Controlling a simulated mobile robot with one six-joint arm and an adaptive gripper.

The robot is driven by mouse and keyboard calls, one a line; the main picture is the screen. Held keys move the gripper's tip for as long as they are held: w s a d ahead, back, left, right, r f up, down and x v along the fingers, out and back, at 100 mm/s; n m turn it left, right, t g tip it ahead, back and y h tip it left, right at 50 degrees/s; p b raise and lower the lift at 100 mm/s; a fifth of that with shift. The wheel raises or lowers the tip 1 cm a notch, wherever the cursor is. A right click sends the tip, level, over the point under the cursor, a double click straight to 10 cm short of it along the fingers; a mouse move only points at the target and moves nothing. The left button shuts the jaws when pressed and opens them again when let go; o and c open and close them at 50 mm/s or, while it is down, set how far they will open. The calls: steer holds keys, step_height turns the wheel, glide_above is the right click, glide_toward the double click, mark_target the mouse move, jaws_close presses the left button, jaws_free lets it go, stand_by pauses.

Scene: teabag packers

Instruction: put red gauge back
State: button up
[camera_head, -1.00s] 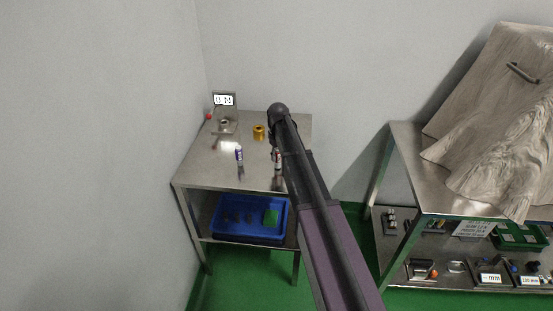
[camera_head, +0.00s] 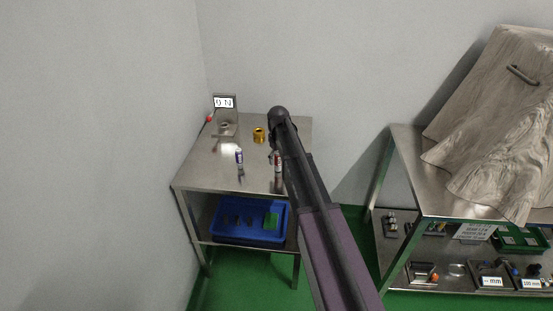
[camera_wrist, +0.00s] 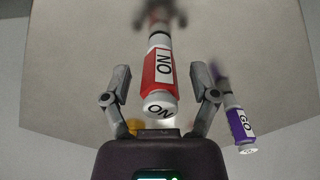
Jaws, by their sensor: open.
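The red gauge, marked NO on its label and end cap, stands upright on the steel table in the head view (camera_head: 278,161). In the wrist view the red gauge (camera_wrist: 160,72) lies between the two fingers of my gripper (camera_wrist: 160,80). The fingers are apart, with a gap showing on each side of it. The purple gauge marked GO (camera_wrist: 240,124) is to the right, outside the fingers; it also stands on the table in the head view (camera_head: 239,156). My arm hides most of my gripper in the head view.
A brass cylinder (camera_head: 259,135) and a metal stand with a display (camera_head: 224,103) are further back on the steel table (camera_head: 205,174). A blue tray (camera_head: 226,232) is on the shelf below. Another shelved table (camera_head: 403,144) with a draped cover stands at right.

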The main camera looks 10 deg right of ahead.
steer(key=shift+r, duration=0.2)
step_height(320, 180, up, 12)
steer(key=p, duration=1.2)
stand_by(0.7)
steer(key=s+m, duration=0.5)
steer(key=s, duration=2.4)
steer(key=shift+a, duration=0.25)
